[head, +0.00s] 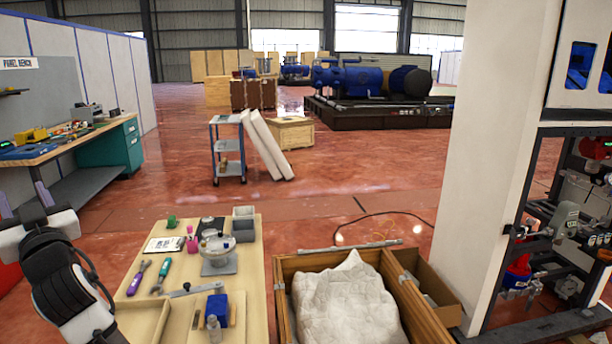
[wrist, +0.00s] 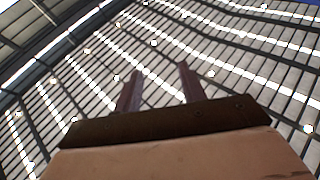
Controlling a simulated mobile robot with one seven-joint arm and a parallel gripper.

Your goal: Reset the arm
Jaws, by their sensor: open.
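My gripper (head: 22,193) is at the left edge of the head view, raised beside the wooden work table, with its two purple fingers pointing up. In the wrist view my gripper (wrist: 160,70) shows two dark reddish fingers set apart, with nothing between them. Behind them is only the roof with its beams and lights. The gripper is open, empty and touches nothing that I can see.
The work table (head: 245,270) holds a clipboard (head: 165,244), a dispenser-like device (head: 217,250), screwdrivers and a blue block (head: 217,308). A wooden crate (head: 284,312) with a white wrapped lump (head: 345,305) stands to its right. A white pillar (head: 490,150) and a rack stand further right.

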